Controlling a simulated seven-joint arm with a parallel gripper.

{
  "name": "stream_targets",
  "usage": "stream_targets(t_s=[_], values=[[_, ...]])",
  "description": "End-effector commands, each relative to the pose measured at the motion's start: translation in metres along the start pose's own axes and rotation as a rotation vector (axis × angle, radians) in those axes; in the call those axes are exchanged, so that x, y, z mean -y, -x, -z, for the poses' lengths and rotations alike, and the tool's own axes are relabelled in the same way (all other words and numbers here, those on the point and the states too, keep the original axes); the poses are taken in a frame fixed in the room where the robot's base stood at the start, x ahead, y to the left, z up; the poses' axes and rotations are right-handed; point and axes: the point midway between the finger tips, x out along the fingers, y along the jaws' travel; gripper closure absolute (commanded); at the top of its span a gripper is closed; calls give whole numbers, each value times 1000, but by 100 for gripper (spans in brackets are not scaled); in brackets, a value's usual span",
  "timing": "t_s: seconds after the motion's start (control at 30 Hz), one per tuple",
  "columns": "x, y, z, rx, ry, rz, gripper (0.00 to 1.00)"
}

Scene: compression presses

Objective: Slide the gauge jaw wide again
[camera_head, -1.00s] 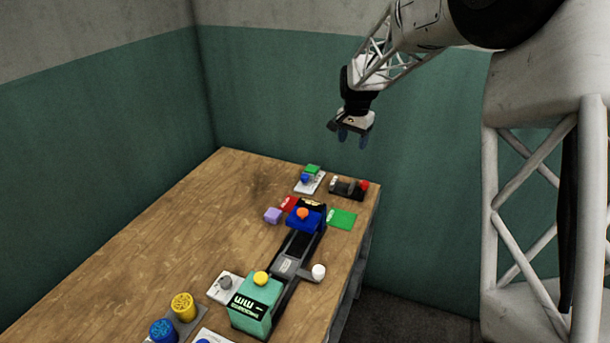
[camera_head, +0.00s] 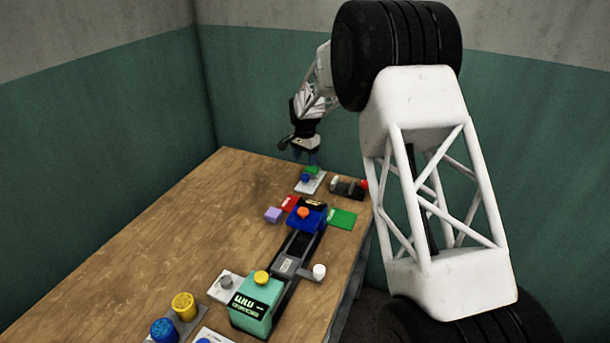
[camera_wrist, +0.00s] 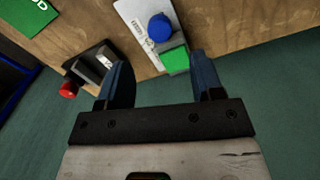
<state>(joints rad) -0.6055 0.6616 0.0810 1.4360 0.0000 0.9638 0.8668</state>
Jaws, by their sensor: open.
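The gauge is a long dark rail running along the right part of the table. A grey sliding jaw (camera_head: 290,265) with a white knob (camera_head: 319,271) sits about midway on the rail. A teal block (camera_head: 256,300) with a yellow button stands at its near end. A blue block (camera_head: 306,217) with an orange button stands at its far end. There is a gap between the jaw and each block. My gripper (camera_head: 304,157) is open and empty, above the far end of the table. In the wrist view its two blue fingers (camera_wrist: 160,84) are apart, with nothing between them.
A white plate with a blue knob (camera_wrist: 160,28) and green block (camera_wrist: 174,60) lies near my fingers. A dark device with a red knob (camera_wrist: 68,89) is beside it. The table's left half (camera_head: 150,235) is clear.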

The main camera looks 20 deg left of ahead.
Motion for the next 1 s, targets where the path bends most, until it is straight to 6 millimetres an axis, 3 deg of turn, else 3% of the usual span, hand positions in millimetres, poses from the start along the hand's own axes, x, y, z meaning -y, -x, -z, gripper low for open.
stream_targets(t_s=[0.47,1.0], values=[[0,-5,0,0,0,0,40],[-1,-62,0,1,0,-1,40]])
